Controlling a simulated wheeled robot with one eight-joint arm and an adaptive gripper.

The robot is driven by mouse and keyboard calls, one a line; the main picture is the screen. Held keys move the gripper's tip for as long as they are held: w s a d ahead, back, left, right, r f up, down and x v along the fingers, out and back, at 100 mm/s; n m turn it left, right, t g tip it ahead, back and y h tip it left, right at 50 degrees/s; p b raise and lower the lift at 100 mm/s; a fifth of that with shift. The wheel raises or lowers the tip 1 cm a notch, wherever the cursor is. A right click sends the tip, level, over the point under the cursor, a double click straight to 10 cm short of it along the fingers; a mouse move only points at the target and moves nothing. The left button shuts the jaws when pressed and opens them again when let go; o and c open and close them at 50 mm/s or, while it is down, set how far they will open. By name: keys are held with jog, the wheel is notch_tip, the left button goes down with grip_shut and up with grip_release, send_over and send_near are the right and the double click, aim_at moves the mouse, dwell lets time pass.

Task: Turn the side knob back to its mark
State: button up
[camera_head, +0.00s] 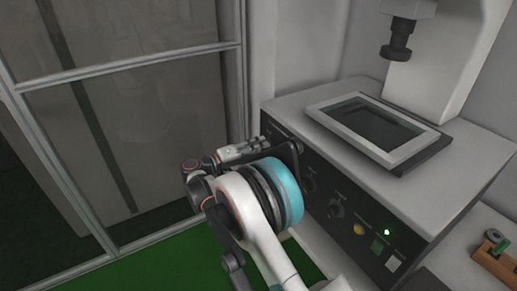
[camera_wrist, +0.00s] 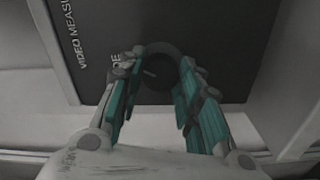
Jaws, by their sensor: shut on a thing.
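The side knob (camera_wrist: 160,73) is a dark round knob on the dark side panel (camera_wrist: 205,30) of the machine, seen in the wrist view. A short pale line shows on its face, slanted. My gripper (camera_wrist: 163,62) is shut on the knob, with one teal-padded finger on each side of it. White lettering, partly covered by the left finger, runs along the panel. I cannot make out the knob's mark. In the head view, my gripper (camera_head: 268,150) is at the machine's left side, and my wrist and the machine's corner hide the side knob.
The measuring machine (camera_head: 290,103) has a framed glass stage (camera_head: 380,125) on top and a dark lens (camera_head: 397,45) above it. Its front has knobs (camera_head: 336,208), a lit green lamp (camera_head: 387,232) and buttons. A glazed partition (camera_head: 130,120) stands left. A wooden block fixture (camera_head: 495,258) sits right.

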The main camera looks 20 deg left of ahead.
jog(key=n, duration=0.4)
jog(key=shift+n, duration=0.4)
dwell(0.4)
jog(key=o, duration=1.1)
jog(key=v, duration=1.2)
